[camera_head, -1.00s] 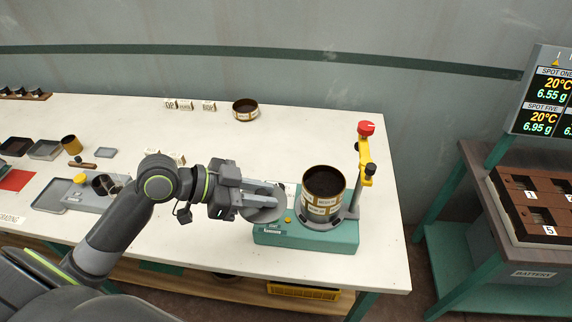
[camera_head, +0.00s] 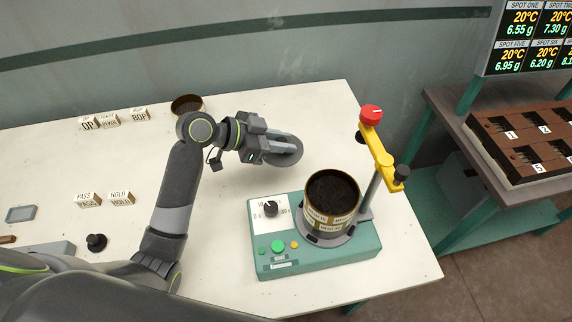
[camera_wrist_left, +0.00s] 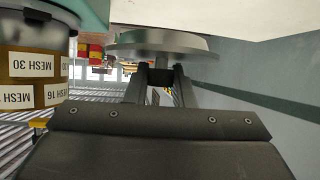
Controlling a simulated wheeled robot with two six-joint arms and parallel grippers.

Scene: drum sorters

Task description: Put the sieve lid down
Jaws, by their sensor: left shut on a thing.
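The sieve lid (camera_head: 284,151) is a round grey disc. My left gripper (camera_head: 268,143) is shut on it and holds it behind the sieve stack, near the back of the table. In the left wrist view the lid (camera_wrist_left: 165,42) shows as a flat disc at the fingertips. The sieve stack (camera_head: 331,201), a brass cylinder with mesh labels and dark material in its open top, stands on the green shaker base (camera_head: 318,265). It also shows in the left wrist view (camera_wrist_left: 32,62). The lid and stack are apart. My right gripper is not in view.
A yellow clamp arm with a red knob (camera_head: 371,115) stands on a post beside the stack. A dark round pan (camera_head: 187,104) and white label blocks (camera_head: 113,118) lie at the back left.

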